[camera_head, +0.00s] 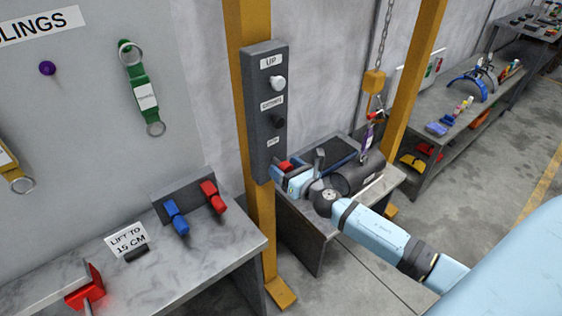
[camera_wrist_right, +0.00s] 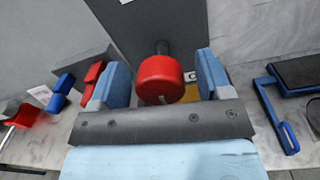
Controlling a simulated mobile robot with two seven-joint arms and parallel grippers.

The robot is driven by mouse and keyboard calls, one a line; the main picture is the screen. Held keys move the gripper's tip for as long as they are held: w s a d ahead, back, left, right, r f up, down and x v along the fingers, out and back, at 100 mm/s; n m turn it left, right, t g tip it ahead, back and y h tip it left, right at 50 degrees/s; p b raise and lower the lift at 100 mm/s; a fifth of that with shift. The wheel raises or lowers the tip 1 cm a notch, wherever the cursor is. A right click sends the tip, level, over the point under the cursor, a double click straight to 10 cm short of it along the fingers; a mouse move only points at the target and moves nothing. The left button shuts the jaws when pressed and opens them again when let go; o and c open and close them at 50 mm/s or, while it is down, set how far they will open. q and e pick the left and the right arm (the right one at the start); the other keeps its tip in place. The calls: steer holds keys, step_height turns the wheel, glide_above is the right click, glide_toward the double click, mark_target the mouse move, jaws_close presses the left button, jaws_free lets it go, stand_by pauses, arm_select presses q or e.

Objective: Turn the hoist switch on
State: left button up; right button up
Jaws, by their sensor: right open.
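A dark grey control box (camera_head: 264,110) hangs on a yellow post, with a white knob (camera_head: 277,83) by the label UP and a black knob (camera_head: 278,121) lower down. A red knob (camera_head: 285,167) is at its lower end, partly hidden by my right gripper (camera_head: 283,178). In the right wrist view the red knob (camera_wrist_right: 160,80) stands between the two blue fingers of the open right gripper (camera_wrist_right: 162,78), with a gap on each side. Which control is the hoist switch I cannot tell. My left gripper is out of view.

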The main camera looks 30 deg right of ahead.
steer(key=shift+w+a, duration=0.15)
steer(key=shift+w, duration=0.95)
steer(key=c, duration=0.9)
steer(key=shift+c, duration=0.2)
